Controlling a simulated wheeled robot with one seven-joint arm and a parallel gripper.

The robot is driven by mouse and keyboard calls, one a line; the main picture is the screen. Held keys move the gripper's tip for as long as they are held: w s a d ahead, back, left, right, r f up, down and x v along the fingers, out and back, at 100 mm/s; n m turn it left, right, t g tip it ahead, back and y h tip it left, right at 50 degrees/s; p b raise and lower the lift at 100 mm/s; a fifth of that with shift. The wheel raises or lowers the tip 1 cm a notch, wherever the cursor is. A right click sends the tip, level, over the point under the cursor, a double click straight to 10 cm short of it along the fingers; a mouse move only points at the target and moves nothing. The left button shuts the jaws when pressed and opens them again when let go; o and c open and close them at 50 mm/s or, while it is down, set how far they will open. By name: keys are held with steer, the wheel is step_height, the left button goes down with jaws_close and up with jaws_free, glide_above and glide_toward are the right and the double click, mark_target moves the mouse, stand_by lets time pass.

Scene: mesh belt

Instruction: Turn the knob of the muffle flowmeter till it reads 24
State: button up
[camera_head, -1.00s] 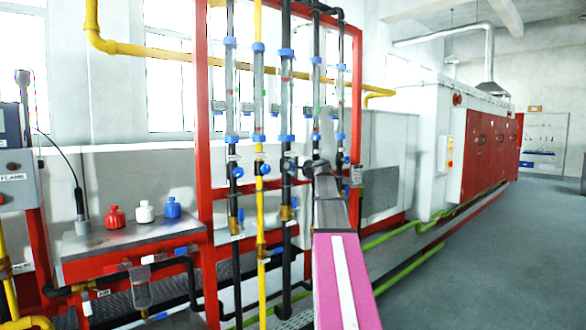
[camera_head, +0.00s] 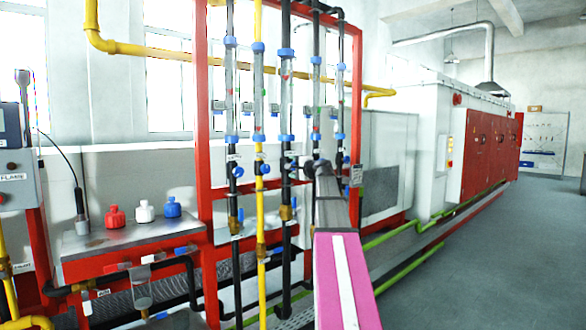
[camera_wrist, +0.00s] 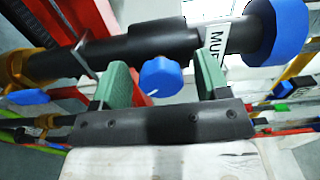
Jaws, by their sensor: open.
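In the wrist view, a blue knob (camera_wrist: 161,77) sits on the side of a black pipe fitting. A white label (camera_wrist: 216,42) on that pipe starts with "MU"; the rest is cut off. My gripper (camera_wrist: 164,72) is open, with one green finger on each side of the knob. A gap shows between the knob and each finger. In the head view, my gripper (camera_head: 322,167) is at the fourth pipe from the left, below its clear flowmeter tube (camera_head: 316,95), and hides the knob there. The tube's reading is too small to tell.
Neighbouring flowmeter pipes stand close on both sides, with a blue knob (camera_head: 263,169) on the yellow pipe. A red frame (camera_head: 356,110) surrounds them. A metal bench (camera_head: 130,240) with small bottles is at left. Open floor (camera_head: 480,250) lies at right.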

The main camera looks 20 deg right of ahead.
steer(key=v, duration=1)
steer(key=shift+s, duration=0.1)
steer(key=s+a+f+n+g, duration=0.1)
steer(key=a+f+n+g, duration=0.15)
steer(key=a+f, duration=0.65)
steer(key=s+a+f+n+g+h, duration=0.1)
steer(key=s+a+f+n+g, duration=0.2)
steer(key=f, duration=1.2)
steer(key=a+f+n+g, duration=0.1)
steer(key=a+f+g, duration=0.4)
steer(key=f, duration=0.7)
steer(key=s+a+f+n+g+h, duration=0.2)
steer(key=s+a+f, duration=0.3)
steer(key=s+f, duration=0.4)
steer(key=s+a+f+n+g+h, duration=0.3)
steer(key=s+a+f+n+g, duration=0.1)
steer(key=s+f, duration=0.6)
step_height(320, 180, down, 4)
steer(key=shift+s+a+r+n, duration=0.2)
steer(key=shift+a+n, duration=0.25)
steer(key=shift+n, duration=0.2)
steer(key=shift+g, duration=0.25)
